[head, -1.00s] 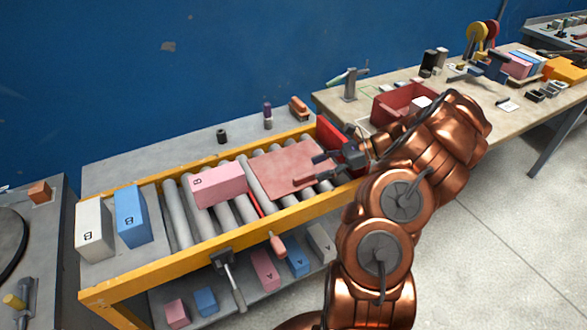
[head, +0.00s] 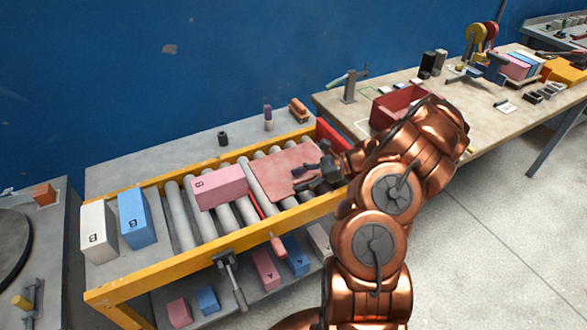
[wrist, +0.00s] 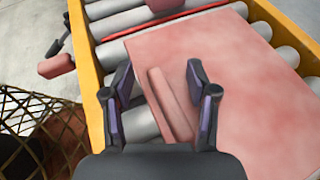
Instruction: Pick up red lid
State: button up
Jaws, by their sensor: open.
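The red lid (head: 272,170) is a flat, pale red panel lying on the roller conveyor. In the wrist view the lid (wrist: 235,60) fills the right side, and a raised bar handle (wrist: 170,103) stands along its left part. My gripper (head: 297,173) is over the lid's right part in the head view. In the wrist view my gripper (wrist: 160,75) is open, one finger on each side of the handle. Nothing is held. I cannot tell the exact height of the fingertips above the panel.
A pink box (head: 220,186) sits on the rollers left of the lid. White (head: 97,231) and blue (head: 136,216) boxes stand at the left end. The yellow conveyor rail (head: 195,250) runs in front. A red open box (head: 385,112) stands on the bench behind.

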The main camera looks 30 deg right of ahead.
grip_shut()
dwell(0.5)
